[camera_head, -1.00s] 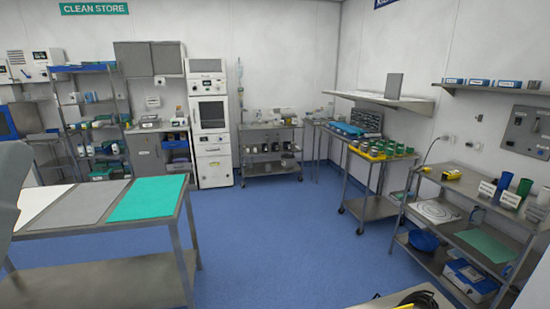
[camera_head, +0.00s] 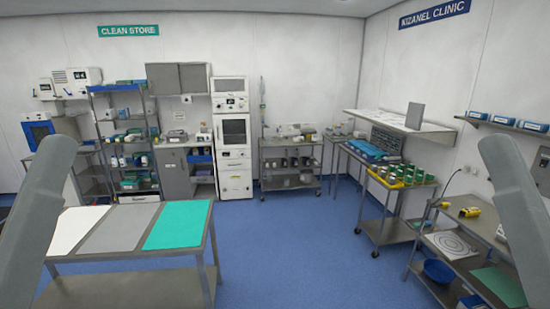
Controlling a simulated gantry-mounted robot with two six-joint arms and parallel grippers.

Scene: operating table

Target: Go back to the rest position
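A grey link of my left arm (camera_head: 40,215) stands upright at the left edge of the head view. A grey link of my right arm (camera_head: 515,205) stands at the right edge, tilted. Both arms are raised at the sides, well apart from each other. Neither gripper shows in the frame, and nothing held is visible.
A steel table (camera_head: 130,255) with white, grey and green mats stands at front left. At right stand a cart with green and yellow items (camera_head: 392,230) and a steel bench (camera_head: 440,268). Shelves and cabinets line the back wall. Blue floor (camera_head: 300,255) is open in the middle.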

